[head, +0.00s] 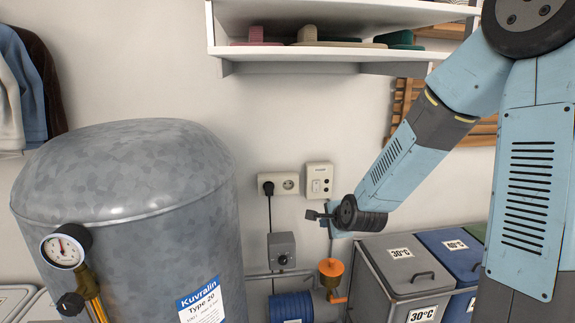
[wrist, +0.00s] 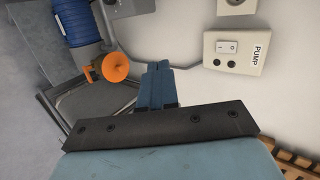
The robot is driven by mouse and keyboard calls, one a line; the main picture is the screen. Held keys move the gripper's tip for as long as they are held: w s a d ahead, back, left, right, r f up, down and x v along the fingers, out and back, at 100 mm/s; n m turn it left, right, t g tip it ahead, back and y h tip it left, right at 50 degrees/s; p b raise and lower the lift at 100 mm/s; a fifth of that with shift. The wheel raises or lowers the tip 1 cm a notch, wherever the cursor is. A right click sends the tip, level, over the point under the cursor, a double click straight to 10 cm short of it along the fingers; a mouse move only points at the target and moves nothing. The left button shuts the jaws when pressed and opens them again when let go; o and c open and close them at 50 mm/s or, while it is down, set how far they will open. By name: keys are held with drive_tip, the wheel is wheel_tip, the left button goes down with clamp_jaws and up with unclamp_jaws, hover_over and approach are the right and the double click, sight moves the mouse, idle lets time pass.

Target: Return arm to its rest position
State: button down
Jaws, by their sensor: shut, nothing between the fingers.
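My arm reaches from the right side of the head view down toward the wall, bent at the elbow. My gripper (head: 313,215) is shut and empty, in front of the wall below the switch box. In the wrist view its fingers (wrist: 158,66) are together with nothing between them. The pump switch box (head: 319,180) is on the wall just above my gripper; in the wrist view it shows at the upper right (wrist: 236,52), labelled PUMP. My gripper appears apart from it.
A grey tank (head: 130,180) with a gauge (head: 64,248) stands at left. A white shelf (head: 330,52) hangs above. Lidded bins (head: 402,262) stand at lower right. A socket (head: 287,184) holds a black plug.

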drive_tip(key=s+d+r+n+g+h, duration=0.1)
drive_tip(key=s+d+r+n, duration=0.3)
drive_tip(key=s, duration=0.5)
drive_tip(key=s+d+r+n+g+h, duration=0.1)
drive_tip(key=s+d+r+n+g, duration=0.1)
drive_tip(key=s+d+r+n, duration=0.2)
drive_tip(key=s+d+r+n+g+h, duration=0.1)
drive_tip(key=s+d+r+n, duration=0.3)
drive_tip(key=s, duration=1.2)
wheel_tip(320, 180, up, 7)
drive_tip(key=n, duration=0.3)
drive_tip(key=shift+f, duration=0.15)
